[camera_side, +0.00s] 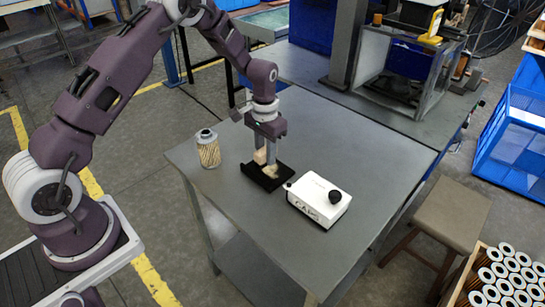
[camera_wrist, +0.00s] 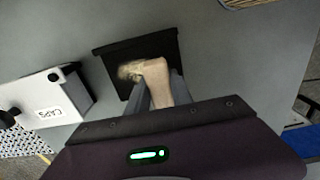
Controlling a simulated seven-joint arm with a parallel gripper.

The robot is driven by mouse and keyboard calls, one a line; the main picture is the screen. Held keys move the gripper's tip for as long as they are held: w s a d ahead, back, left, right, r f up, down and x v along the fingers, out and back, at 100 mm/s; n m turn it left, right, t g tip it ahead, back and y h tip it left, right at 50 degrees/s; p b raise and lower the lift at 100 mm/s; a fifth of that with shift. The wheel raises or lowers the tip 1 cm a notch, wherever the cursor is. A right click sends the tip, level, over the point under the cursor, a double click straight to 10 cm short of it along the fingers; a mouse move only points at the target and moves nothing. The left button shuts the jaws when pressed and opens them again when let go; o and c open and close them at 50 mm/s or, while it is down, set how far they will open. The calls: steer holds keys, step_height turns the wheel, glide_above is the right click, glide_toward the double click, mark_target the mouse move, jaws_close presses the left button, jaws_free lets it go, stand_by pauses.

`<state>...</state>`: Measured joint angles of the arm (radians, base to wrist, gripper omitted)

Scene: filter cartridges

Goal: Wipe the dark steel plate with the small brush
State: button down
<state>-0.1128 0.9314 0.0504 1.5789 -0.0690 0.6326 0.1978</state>
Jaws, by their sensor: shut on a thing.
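The dark steel plate (camera_side: 252,179) lies on the grey table, left of the white box. It also shows in the wrist view (camera_wrist: 167,43), beyond my fingers. The small brush (camera_side: 260,156) has a pale wooden handle and light bristles. In the wrist view its handle (camera_wrist: 158,82) runs between my fingers, and its bristles (camera_wrist: 130,71) are over the plate. My gripper (camera_side: 268,158) points down over the plate, shut on the brush handle. It also shows in the wrist view (camera_wrist: 157,93). The bristles look low at the plate, but I cannot tell if they touch it.
A white box (camera_side: 318,198) with a black knob and "CAPS" on it stands just right of the plate. The table (camera_side: 330,130) is clear behind the plate. A stool (camera_side: 440,214) stands at the right.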

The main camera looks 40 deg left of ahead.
mark_target(281, 178)
steer(key=shift+a, duration=1.25)
steer(key=shift+d, duration=4.7)
steer(key=shift+s+d, duration=0.1)
steer(key=shift+s, duration=0.15)
steer(key=shift+s+a, duration=0.4)
steer(key=shift+a, duration=4.55)
steer(key=shift+d, duration=5.05)
step_height(281, 178, up, 8)
steer(key=shift+a, duration=0.1)
